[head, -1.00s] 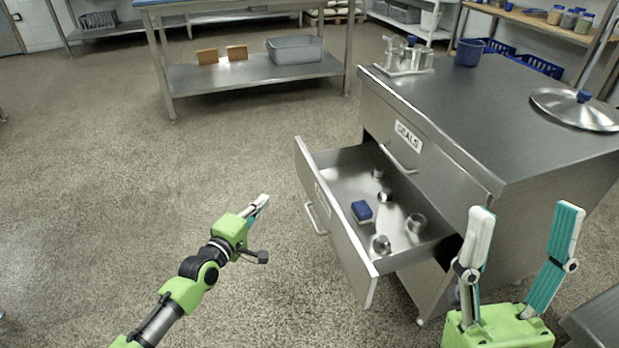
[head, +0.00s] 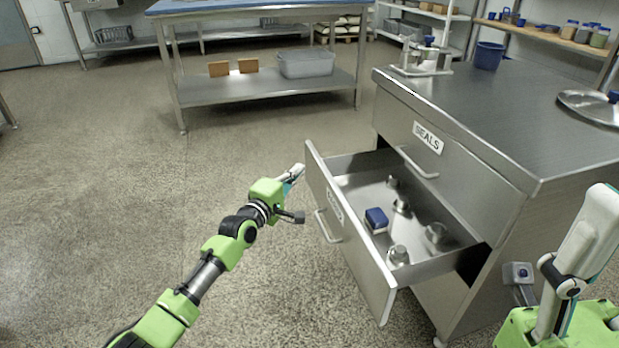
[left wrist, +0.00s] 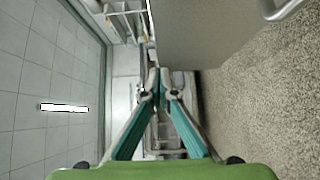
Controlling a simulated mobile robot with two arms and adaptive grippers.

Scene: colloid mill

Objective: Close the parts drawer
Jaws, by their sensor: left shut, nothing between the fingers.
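The parts drawer (head: 347,240) is the lower drawer of the steel cabinet and stands pulled well out. Its front carries a bar handle (head: 327,226) and a label too oblique to read. My left gripper (head: 300,170) is shut and empty, beside the far left end of the drawer front; I cannot tell whether it touches. In the left wrist view its fingertips (left wrist: 159,71) meet beside the edge of the grey drawer front (left wrist: 205,35), with the handle (left wrist: 286,8) at upper right. My right gripper (head: 605,205) is cut off at the right edge; only one finger shows clearly.
Inside the drawer lie a blue-and-white block (head: 376,219) and several metal parts (head: 398,255). The upper drawer (head: 445,160), labelled SEALS, is shut. The cabinet top (head: 490,115) holds a metal fixture and a lid. Open floor (head: 110,190) lies left of the drawer.

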